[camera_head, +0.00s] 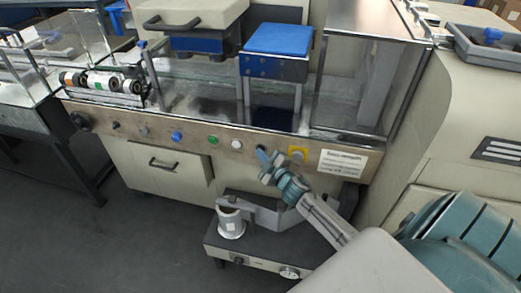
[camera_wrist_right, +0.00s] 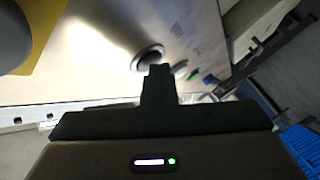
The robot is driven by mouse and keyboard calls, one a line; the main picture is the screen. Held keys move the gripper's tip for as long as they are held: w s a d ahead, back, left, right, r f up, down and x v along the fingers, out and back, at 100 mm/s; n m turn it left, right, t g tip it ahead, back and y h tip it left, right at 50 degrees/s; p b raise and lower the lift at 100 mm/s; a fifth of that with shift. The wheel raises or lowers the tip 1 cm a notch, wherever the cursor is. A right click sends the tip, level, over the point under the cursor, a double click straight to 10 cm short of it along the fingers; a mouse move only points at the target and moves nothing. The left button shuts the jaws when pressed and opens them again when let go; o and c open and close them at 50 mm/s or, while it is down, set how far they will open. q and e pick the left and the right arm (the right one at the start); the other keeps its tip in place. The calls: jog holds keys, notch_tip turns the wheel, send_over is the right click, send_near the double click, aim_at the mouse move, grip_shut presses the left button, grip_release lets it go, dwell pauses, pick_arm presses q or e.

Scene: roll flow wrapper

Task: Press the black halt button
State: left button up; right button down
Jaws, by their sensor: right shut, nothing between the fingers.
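The black halt button (camera_head: 261,149) sits on the brownish control strip, between the white button (camera_head: 237,144) and the yellow plate (camera_head: 297,153). My right gripper (camera_head: 264,160) is at it, fingers shut and empty. In the right wrist view the black button (camera_wrist_right: 148,58) shows as a dark disc in a pale ring. The shut fingertips (camera_wrist_right: 158,72) overlap its near edge there. I cannot tell whether they touch it or whether it is pushed in. My left gripper is not in view.
Green (camera_head: 212,140) and blue (camera_head: 177,137) buttons lie farther left on the strip. A white notice (camera_head: 342,163) is right of the yellow plate. Below stands a dark low unit (camera_head: 262,245) with a white cylinder (camera_head: 231,222). Floor at the lower left is free.

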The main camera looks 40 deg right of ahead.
jog(key=shift+s+a, duration=0.6)
jog(key=shift+a, duration=0.05)
jog(key=shift+s+a, duration=1.6)
jog(key=shift+a, duration=0.3)
